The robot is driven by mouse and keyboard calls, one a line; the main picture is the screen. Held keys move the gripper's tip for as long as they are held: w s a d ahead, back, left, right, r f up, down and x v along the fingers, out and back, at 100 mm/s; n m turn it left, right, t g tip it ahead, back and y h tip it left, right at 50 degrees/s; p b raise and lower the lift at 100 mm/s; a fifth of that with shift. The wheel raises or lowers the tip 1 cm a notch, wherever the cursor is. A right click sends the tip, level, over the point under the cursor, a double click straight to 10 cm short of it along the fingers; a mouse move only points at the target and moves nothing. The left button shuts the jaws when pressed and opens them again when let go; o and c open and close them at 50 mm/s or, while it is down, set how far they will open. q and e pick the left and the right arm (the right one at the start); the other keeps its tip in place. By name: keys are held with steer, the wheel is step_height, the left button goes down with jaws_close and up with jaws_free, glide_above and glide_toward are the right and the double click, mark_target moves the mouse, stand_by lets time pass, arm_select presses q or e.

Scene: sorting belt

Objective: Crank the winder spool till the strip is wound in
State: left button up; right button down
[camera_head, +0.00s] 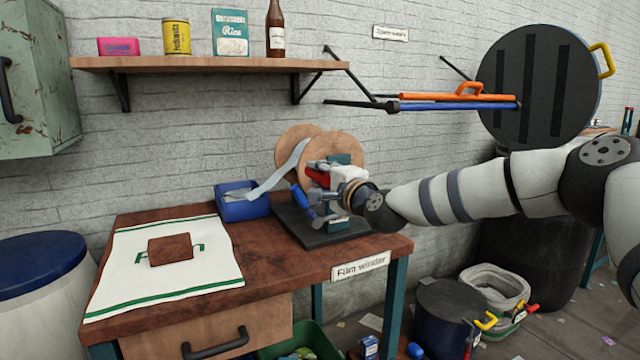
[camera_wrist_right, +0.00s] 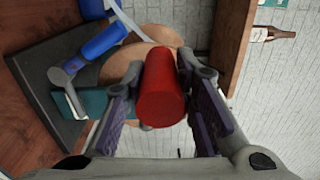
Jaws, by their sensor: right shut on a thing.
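The film winder stands on a dark base plate (camera_head: 312,232) on the brown table. Its spool has two round tan discs (camera_head: 345,147), and part of a disc (camera_wrist_right: 108,70) shows in the right wrist view. A pale strip (camera_head: 278,178) runs from the spool down to a blue tray (camera_head: 240,205). A blue grip on a grey arm (camera_head: 300,197) is at the winder's near side; it also shows in the right wrist view (camera_wrist_right: 105,40). My right gripper (camera_head: 328,178) is shut on a red cylindrical grip (camera_wrist_right: 160,90) beside the discs. My left gripper is out of view.
A white cloth (camera_head: 205,255) with a brown block (camera_head: 170,249) lies on the table's left. A wooden shelf (camera_head: 210,65) with goods hangs above. A rack with an orange-handled tool (camera_head: 455,97) juts from the wall. Bins and a pot (camera_head: 450,310) stand right of the table.

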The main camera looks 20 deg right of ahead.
steer(key=shift+d+r+m, duration=0.25)
steer(key=shift+r+m, duration=0.4)
steer(key=shift+m, duration=0.1)
steer(key=shift+d+r+m, duration=0.2)
steer(key=shift+r+m, duration=0.4)
steer(key=shift+m, duration=0.15)
steer(key=shift+w+d+r+m+b, duration=0.1)
steer(key=shift+d+r+m+b, duration=0.1)
steer(key=shift+d+r+m, duration=0.7)
steer(key=shift+w+d+r+m+b, duration=0.15)
steer(key=shift+d+r+m, duration=0.3)
steer(key=shift+m, duration=0.8)
steer(key=shift+s+d+r+m+b, duration=0.1)
steer(key=shift+d+r+m+b, duration=0.15)
steer(key=shift+d+r+m, duration=0.65)
steer(key=shift+a+m, duration=0.2)
steer(key=shift+m, duration=0.05)
steer(key=c, duration=1.3)
jaws_free()
steer(key=shift+f, duration=0.1)
